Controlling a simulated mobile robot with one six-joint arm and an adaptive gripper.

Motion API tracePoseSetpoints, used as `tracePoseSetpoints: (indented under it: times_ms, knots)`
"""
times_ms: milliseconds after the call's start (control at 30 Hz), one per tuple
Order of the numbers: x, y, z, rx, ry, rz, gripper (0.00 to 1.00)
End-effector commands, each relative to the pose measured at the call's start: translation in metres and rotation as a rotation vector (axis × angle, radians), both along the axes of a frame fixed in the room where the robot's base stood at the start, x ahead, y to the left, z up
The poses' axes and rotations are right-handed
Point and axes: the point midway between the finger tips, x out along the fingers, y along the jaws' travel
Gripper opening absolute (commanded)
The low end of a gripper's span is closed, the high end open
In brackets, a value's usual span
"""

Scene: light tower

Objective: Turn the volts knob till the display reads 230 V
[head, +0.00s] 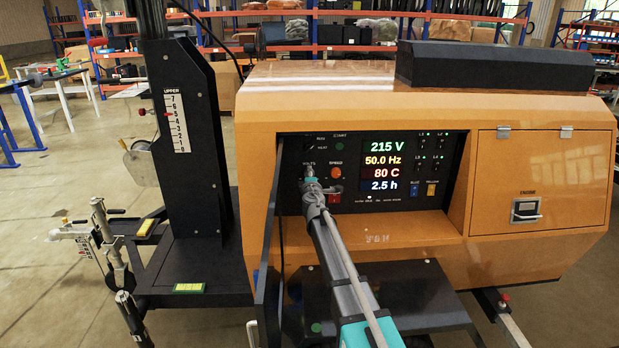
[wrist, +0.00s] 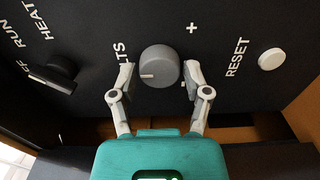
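The display (head: 383,166) on the black panel reads 215 V in green on its top line, with 50.0 Hz, 80 C and 2.5 h below. The volts knob (wrist: 160,67) is a round grey knob with a white pointer mark, centred in the wrist view. My gripper (wrist: 160,78) has one finger on each side of the knob. Gaps show between the fingers and the knob, so it is open around the knob and not gripping it. In the head view my gripper (head: 313,188) is at the panel's left part and hides the knob.
A dark switch (wrist: 55,73) sits left of the knob and a white reset button (wrist: 271,59) right of it. An orange knob (head: 336,173) and a red switch (head: 336,199) are close to my gripper. The open panel door (head: 268,240) stands left of my arm.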

Motion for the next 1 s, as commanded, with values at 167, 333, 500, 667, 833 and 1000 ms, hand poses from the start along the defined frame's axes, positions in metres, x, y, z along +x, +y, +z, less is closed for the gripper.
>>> tracePoseSetpoints:
  times_ms: [167,333,500,667,833,1000]
  knots:
    - [0.0,0.0,0.0,0.0,0.0,0.0,0.17]
    - [0.0001,0.0,0.0,0.001,0.0,0.0,0.03]
    - [0.0001,0.0,0.0,0.016,0.0,0.0,0.03]
    - [0.0001,0.0,0.0,0.06,0.0,0.0,0.03]
    - [0.0002,0.0001,0.0,0.149,0.0,0.0,0.03]
    - [0.0002,0.0001,0.0,0.277,0.0,0.0,0.03]
